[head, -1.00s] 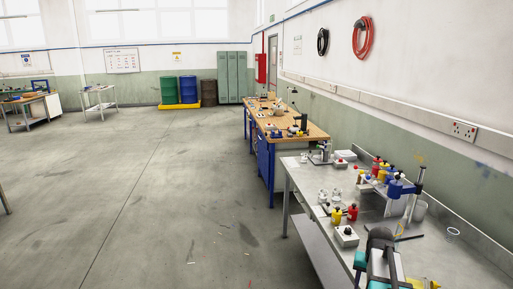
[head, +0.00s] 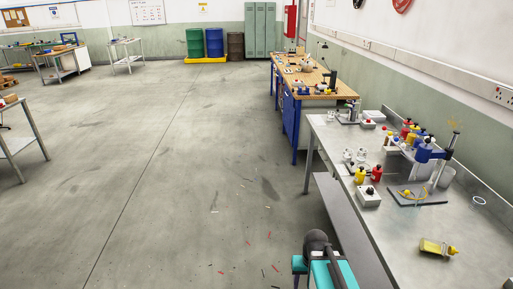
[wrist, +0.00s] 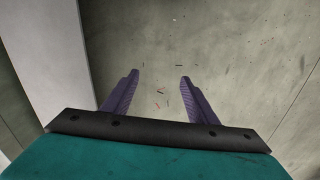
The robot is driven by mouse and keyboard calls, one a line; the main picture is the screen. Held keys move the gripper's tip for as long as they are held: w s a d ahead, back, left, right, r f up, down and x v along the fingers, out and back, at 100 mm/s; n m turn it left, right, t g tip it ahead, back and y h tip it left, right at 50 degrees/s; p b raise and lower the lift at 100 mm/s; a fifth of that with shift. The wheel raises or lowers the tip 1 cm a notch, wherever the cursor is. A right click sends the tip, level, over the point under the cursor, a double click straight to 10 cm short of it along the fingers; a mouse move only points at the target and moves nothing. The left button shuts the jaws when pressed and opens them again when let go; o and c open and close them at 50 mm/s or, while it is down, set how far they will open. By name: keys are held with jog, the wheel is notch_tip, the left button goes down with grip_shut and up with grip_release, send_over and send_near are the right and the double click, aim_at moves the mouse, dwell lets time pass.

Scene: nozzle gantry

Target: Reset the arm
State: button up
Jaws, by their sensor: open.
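My gripper shows in the wrist view (wrist: 158,92) with its two purple fingers apart and nothing between them. In the head view my arm, dark and teal, is at the bottom, left of the grey metal bench (head: 405,240); the fingers are hidden there.
On the bench, a yellow bottle (head: 437,247) lies on its side near the front. A blue-topped stand (head: 430,155), several bottles and a white box (head: 367,196) stand further back. A wooden-topped bench (head: 315,85) is beyond. The floor (head: 180,170) to the left is largely open.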

jog(key=s+f+g+b, duration=0.2)
jog(key=s+f+b, duration=0.5)
jog(key=f, duration=0.6)
jog(key=s+a+f+g+b, duration=0.1)
jog(key=s+f+b, duration=0.6)
jog(key=s+f, duration=0.3)
jog(key=s+f+g+b, duration=0.2)
jog(key=s+f+b, duration=0.6)
jog(key=f, duration=1)
jog(key=shift+s+a+g, duration=0.2)
jog(key=shift+s+g, duration=0.1)
jog(key=shift+s, duration=0.35)
